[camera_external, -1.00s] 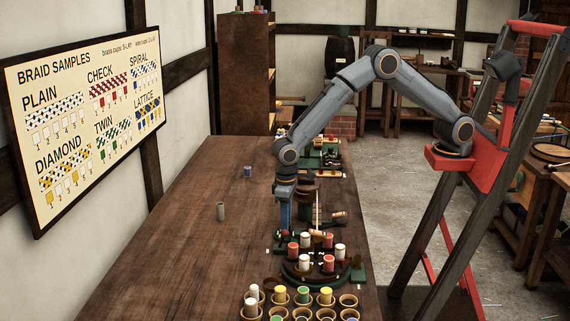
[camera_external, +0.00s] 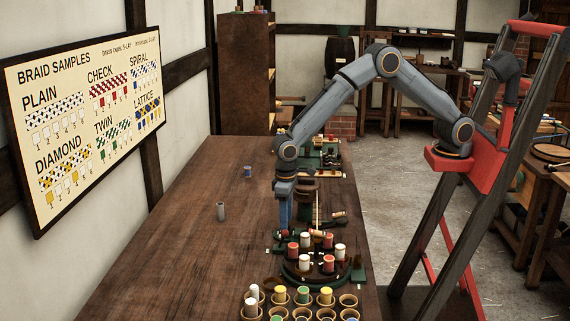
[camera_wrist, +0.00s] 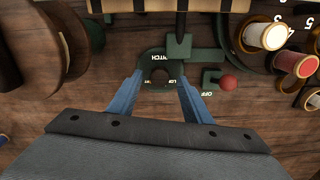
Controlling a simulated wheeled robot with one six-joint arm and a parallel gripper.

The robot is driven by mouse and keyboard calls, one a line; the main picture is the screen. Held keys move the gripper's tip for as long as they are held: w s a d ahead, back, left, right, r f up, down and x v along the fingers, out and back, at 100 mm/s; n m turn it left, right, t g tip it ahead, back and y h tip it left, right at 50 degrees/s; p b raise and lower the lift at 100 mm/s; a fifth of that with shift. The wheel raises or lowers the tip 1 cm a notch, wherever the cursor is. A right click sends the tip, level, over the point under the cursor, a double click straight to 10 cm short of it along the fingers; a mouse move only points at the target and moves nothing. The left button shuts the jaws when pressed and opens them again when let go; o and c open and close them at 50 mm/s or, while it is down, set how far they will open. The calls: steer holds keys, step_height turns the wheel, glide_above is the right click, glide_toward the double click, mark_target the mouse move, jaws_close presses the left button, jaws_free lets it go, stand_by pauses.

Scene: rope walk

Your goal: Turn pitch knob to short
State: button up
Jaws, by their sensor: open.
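The pitch knob's green plate (camera_wrist: 172,68) lies on the bench in the wrist view, with upside-down lettering reading partly as "PITCH" and "LO". A dark round knob (camera_wrist: 159,78) shows on it, between my fingers. My gripper (camera_wrist: 161,84) is open, its two blue fingers on either side of the knob with gaps visible; whether they touch it I cannot tell. In the external view my gripper (camera_external: 284,228) points down at the bench beside the braiding machine (camera_external: 318,277), and the knob is hidden there. The knob's setting is not readable.
A red ball-topped lever (camera_wrist: 228,83) marked "OFF" stands just right of the plate in the wrist view. Red and white bobbins (camera_wrist: 297,62) stand further right.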

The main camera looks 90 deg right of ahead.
step_height(320, 180, up, 7)
steer(key=shift+f+b, duration=0.2)
steer(key=shift+b, duration=0.55)
steer(key=shift+m+t, duration=0.5)
steer(key=s+d+r, duration=0.2)
steer(key=s+d, duration=0.1)
steer(key=d, duration=0.1)
steer(key=s+d+r+p, duration=0.1)
steer(key=s+d+r, duration=0.1)
steer(key=s+d, duration=0.1)
steer(key=s+d+r+p, duration=0.1)
steer(key=s+d+r, duration=0.1)
steer(key=d, duration=0.3)
steer(key=shift+s+d+r, duration=0.3)
steer(key=shift+s+r, duration=0.1)
steer(key=shift+s, duration=0.1)
steer(key=s+d+f+n+b, duration=0.1)
steer(key=s+d+f, duration=0.2)
steer(key=s, duration=0.6)
steer(key=s+d+f+n+b, duration=0.1)
steer(key=s+d+f, duration=0.2)
steer(key=s+d, duration=0.5)
steer(key=shift+s+n, duration=0.4)
steer(key=shift+s, duration=0.85)
